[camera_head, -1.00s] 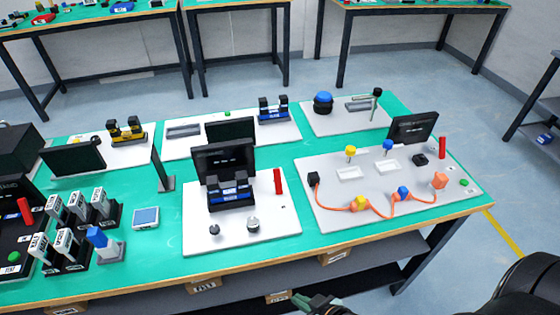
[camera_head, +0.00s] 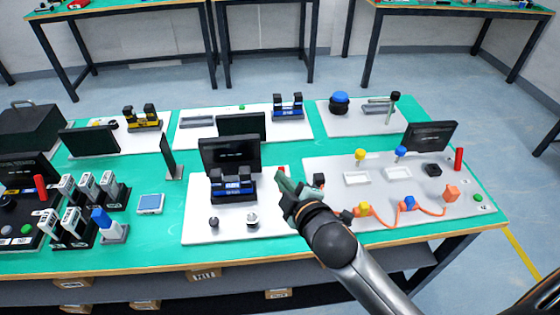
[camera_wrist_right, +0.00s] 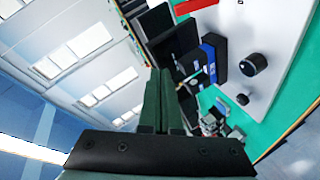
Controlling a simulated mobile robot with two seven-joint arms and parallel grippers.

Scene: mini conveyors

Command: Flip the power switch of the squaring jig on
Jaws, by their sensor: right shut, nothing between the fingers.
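A white board (camera_head: 205,237) at the middle front of the table carries a blue device with black jaws (camera_head: 233,187), a dark screen (camera_head: 230,155) and two knobs (camera_head: 252,220). No readable label tells me whether it is the squaring jig. A red upright piece (camera_head: 282,169) at its right side is mostly hidden behind my right gripper (camera_head: 281,179). This gripper is shut and empty, above the board's right edge; contact cannot be told. In the right wrist view the closed fingers (camera_wrist_right: 166,95) point toward the screens, with a red piece (camera_wrist_right: 196,5) at the top edge. My left gripper is out of view.
Right of it, another white board (camera_head: 325,170) holds an orange cable (camera_head: 380,216), trays, a screen (camera_head: 430,136) and a red upright piece (camera_head: 459,159). Left stand several grey-and-black blocks (camera_head: 88,187) and a small blue-screened pad (camera_head: 150,203). Green tabletop (camera_head: 160,235) is free between them.

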